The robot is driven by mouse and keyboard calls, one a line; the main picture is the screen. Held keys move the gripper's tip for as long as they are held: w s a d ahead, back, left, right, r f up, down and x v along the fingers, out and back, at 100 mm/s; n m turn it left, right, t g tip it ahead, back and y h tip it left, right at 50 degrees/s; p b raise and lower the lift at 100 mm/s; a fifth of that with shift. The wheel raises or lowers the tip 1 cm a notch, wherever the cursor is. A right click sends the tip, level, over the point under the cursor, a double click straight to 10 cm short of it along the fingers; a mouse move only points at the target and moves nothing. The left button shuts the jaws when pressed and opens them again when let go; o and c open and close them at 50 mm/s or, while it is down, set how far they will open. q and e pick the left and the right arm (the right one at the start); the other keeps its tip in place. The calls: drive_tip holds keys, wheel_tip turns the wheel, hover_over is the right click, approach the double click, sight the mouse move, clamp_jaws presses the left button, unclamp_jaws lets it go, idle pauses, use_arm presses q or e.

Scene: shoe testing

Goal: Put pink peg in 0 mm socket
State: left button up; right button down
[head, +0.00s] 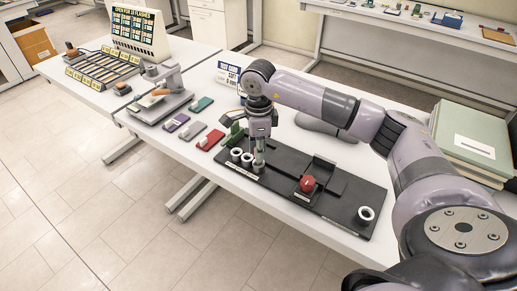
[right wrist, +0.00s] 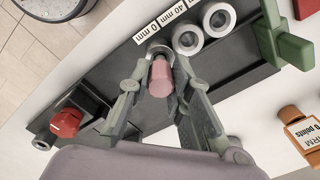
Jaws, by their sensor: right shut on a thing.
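My right gripper (head: 259,153) points down over the black fixture board (head: 335,190) and is shut on the pink peg (right wrist: 160,78). In the right wrist view the peg stands between the two fingers, its far end overlapping the pale ring of the 0 mm socket (right wrist: 157,47). I cannot tell how deep the peg sits in that ring. The 0 mm label (right wrist: 150,29) lies beside it. Two more ring sockets (right wrist: 187,38) stand in the same row, apart from the fingers. In the head view the gripper hides most of the peg. My left gripper is not in view.
A red button (head: 307,184) and another white ring (head: 366,213) are on the board's right half. Coloured blocks, such as a red one (head: 210,139), lie left of the board. A stack of folders (head: 472,140) stands at the right.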

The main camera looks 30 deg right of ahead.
drive_tip(key=shift+f+b, duration=0.8)
drive_tip(key=shift+f, duration=0.2)
drive_tip(key=c, duration=1.4)
unclamp_jaws()
drive_tip(key=shift+o, duration=0.2)
drive_tip(key=shift+r, duration=0.1)
wheel_tip(320, 180, up, 12)
